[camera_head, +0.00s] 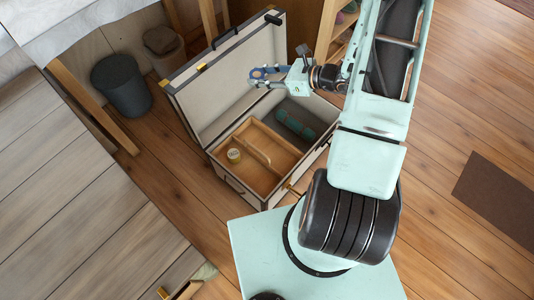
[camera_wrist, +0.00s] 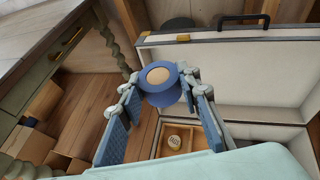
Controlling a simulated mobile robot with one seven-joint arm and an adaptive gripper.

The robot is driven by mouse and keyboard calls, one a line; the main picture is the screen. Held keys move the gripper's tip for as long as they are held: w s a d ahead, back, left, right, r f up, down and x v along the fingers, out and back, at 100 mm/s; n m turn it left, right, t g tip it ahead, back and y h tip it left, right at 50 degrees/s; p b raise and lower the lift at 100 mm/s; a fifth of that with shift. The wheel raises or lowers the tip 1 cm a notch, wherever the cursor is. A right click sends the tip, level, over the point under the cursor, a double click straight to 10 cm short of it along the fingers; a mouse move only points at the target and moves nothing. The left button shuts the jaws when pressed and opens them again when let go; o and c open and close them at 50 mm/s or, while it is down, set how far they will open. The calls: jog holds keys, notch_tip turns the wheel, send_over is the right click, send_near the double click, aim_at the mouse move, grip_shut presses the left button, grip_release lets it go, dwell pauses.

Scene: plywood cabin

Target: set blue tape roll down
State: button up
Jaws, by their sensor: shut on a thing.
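My gripper (camera_head: 264,76) is shut on the blue tape roll (camera_wrist: 166,97), which sits between the fingertips in the wrist view. The roll is blue with a tan middle. In the head view the blue roll is small and partly covered by the fingers. It is held in the air in front of the raised lid (camera_head: 225,85) of an open suitcase. The suitcase holds a wooden tray (camera_head: 248,178) with a divider. A small pale yellow roll (camera_head: 234,155) lies in the tray's left part; it also shows in the wrist view (camera_wrist: 174,142).
A green rolled item (camera_head: 294,122) lies in the suitcase beside the tray. A dark grey bin (camera_head: 121,84) and a lighter bin (camera_head: 164,55) stand left of the lid. A grey plank table (camera_head: 75,190) fills the left side. Floor at right is mostly clear, with a brown mat (camera_head: 498,198).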

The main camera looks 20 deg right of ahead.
jog(key=w+f+m+t+h+b, duration=0.1)
jog(key=w+f+b, duration=0.45)
jog(key=f, duration=0.85)
jog(key=w+f+m+t+b, duration=0.1)
jog(key=w+f+b, duration=0.2)
jog(key=f+b, duration=0.85)
jog(key=m+h+b, duration=0.2)
jog(key=b, duration=0.8)
send_over(256, 141)
notch_tip(256, 141, down, 24)
jog(key=shift+t, duration=0.4)
notch_tip(256, 141, down, 11)
jog(key=b, duration=0.4)
jog(key=shift+s+a+r, duration=0.1)
jog(key=shift+a+r, duration=0.05)
jog(key=shift+r, duration=0.2)
jog(key=o, duration=1.1)
jog(key=shift+f, duration=0.2)
